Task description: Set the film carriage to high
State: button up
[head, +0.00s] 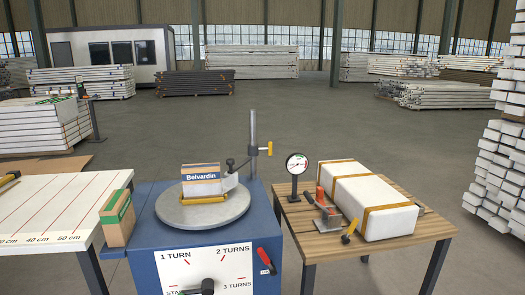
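A grey upright mast (253,128) stands at the back right of a blue wrapping machine (145,200). A dark arm with a round knob (230,162) reaches left from the mast, lower down, near a whitish piece that may be film. I see no height marks on the mast. A round grey turntable (203,212) bears a box labelled Belvardin (201,181). My gripper is not in view.
The machine's front panel (180,275) has a dial marked in turns and a red lever (265,258). A wooden table (310,245) at right holds a strapped white package (368,200) and a gauge (297,164). A measuring table (50,215) stands left.

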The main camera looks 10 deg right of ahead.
aim_at(253, 150)
jog(key=i+l+u, duration=0.2)
jog(key=i+l, duration=0.5)
jog(key=i+l+u, duration=0.2)
jog(key=i+l, duration=0.45)
jog(key=l, duration=0.2)
